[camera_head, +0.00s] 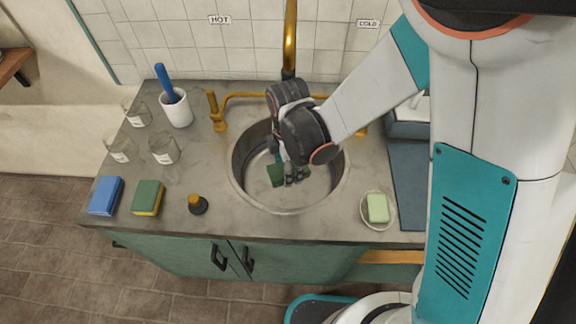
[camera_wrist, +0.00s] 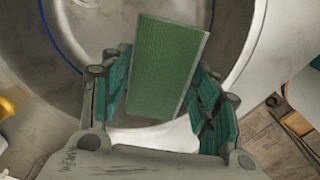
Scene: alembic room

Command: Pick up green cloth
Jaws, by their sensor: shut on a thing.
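The green cloth (camera_head: 276,174) is a flat, dark green rectangle inside the round sink basin (camera_head: 240,182). In the wrist view the cloth (camera_wrist: 165,66) shows a textured green face with a pale edge and sits between the two teal-padded fingers. My gripper (camera_head: 290,175) points down into the basin and is shut on the cloth. I cannot tell whether the cloth touches the basin floor. The arm and wrist hide part of the basin in the head view.
A brass faucet (camera_head: 290,40) rises behind the basin. Left on the counter are glass jars (camera_head: 163,150), a white cup (camera_head: 177,108) with a blue-handled brush, a blue sponge (camera_head: 106,196), a green-yellow sponge (camera_head: 148,198) and a dark stopper (camera_head: 197,205). Soap (camera_head: 378,208) lies on a dish at right.

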